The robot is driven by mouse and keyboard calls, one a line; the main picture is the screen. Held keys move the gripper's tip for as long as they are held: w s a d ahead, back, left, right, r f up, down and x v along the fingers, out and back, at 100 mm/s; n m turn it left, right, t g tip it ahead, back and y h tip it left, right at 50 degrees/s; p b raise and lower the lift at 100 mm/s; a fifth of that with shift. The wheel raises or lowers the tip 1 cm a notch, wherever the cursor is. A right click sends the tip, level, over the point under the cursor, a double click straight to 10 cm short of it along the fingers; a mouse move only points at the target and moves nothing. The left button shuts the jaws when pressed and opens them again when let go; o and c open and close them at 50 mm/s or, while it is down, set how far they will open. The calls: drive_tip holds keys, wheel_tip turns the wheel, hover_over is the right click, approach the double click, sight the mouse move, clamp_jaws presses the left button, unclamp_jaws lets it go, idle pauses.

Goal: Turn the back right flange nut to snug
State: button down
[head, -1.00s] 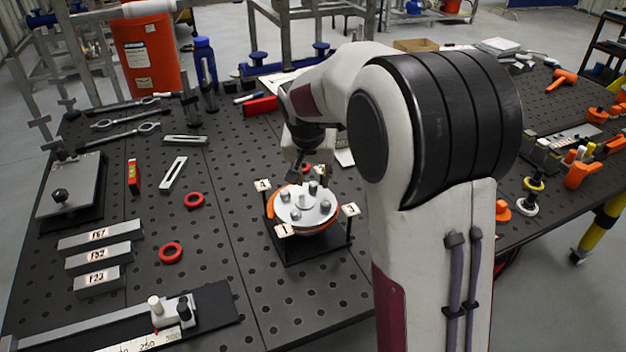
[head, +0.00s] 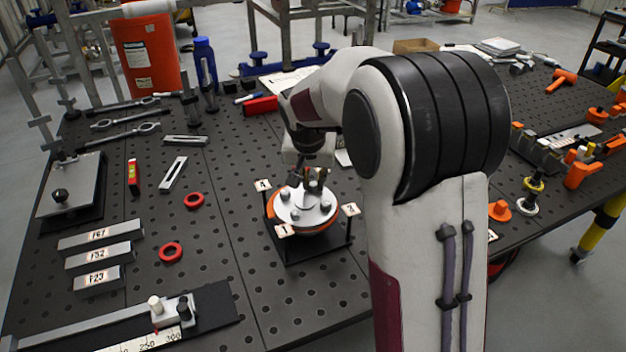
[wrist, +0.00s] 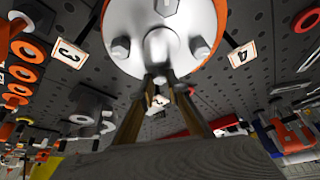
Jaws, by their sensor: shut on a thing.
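A round silver flange (head: 303,213) with an orange rim sits on a black stand with numbered tags. It also shows at the top of the wrist view (wrist: 150,25). Hex nuts stand on its face, among them a front nut (head: 295,216) and a right nut (head: 325,207). My gripper (head: 316,181) points down at the back right of the flange, with its fingers closed around the back right flange nut. In the wrist view, my gripper (wrist: 160,82) comes up to the flange from below. The fingers mostly hide the held nut.
Numbered tags (head: 350,209) stick out around the flange, close to my gripper. Red rings (head: 171,252) and labelled grey blocks (head: 98,255) lie to the left. The perforated table is clear just left of the stand.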

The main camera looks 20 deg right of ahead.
drive_tip(key=shift+a+m+h, duration=0.1)
drive_tip(key=shift+m+h, duration=0.2)
drive_tip(key=shift+m, duration=0.3)
drive_tip(key=shift+w+m+g+h, duration=0.1)
drive_tip(key=shift+m+g+h, duration=0.25)
drive_tip(key=shift+m, duration=0.8)
drive_tip(key=shift+w+m+g+h, duration=0.1)
drive_tip(key=shift+m+g+h, duration=0.25)
drive_tip(key=shift+m, duration=1.1)
drive_tip(key=c, duration=2)
unclamp_jaws()
drive_tip(key=shift+o, duration=0.2)
drive_tip(key=shift+s+n, duration=0.1)
drive_tip(key=shift+n, duration=0.3)
drive_tip(key=shift+s+n+t+y, duration=0.1)
drive_tip(key=shift+n+t+y, duration=0.25)
drive_tip(key=shift+n, duration=0.85)
drive_tip(key=shift+n+t+y, duration=0.25)
drive_tip(key=shift+n+y, duration=0.2)
drive_tip(key=shift+n, duration=0.75)
drive_tip(key=shift+n, duration=0.3)
